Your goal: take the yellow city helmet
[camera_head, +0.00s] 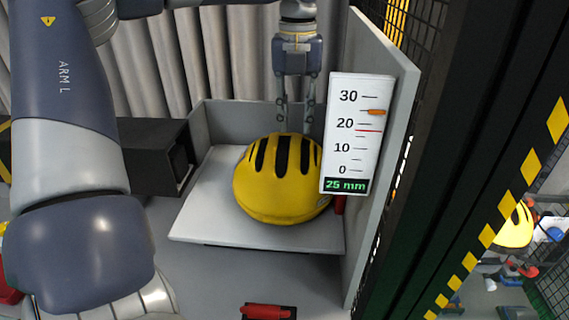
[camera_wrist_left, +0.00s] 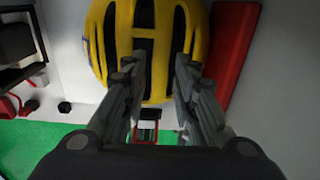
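The yellow city helmet (camera_head: 278,190), with dark vent slots, sits on a light grey plate (camera_head: 205,205) in the middle of the head view. In the left wrist view the helmet (camera_wrist_left: 165,15) fills the top middle. My left gripper (camera_head: 295,125) points down at the helmet's far side, its fingertips close to the shell. In the left wrist view its two fingers (camera_wrist_left: 157,65) are apart, with part of the helmet showing beyond the gap. I cannot tell whether the tips touch it. My right gripper is not in view.
A white scale board (camera_head: 345,140) reading 25 mm stands right of the helmet, before a grey side wall (camera_head: 380,120). A dark box (camera_head: 155,160) is left of the plate. A red-handled part (camera_head: 267,312) lies in front. A black and yellow striped post (camera_head: 500,220) is at right.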

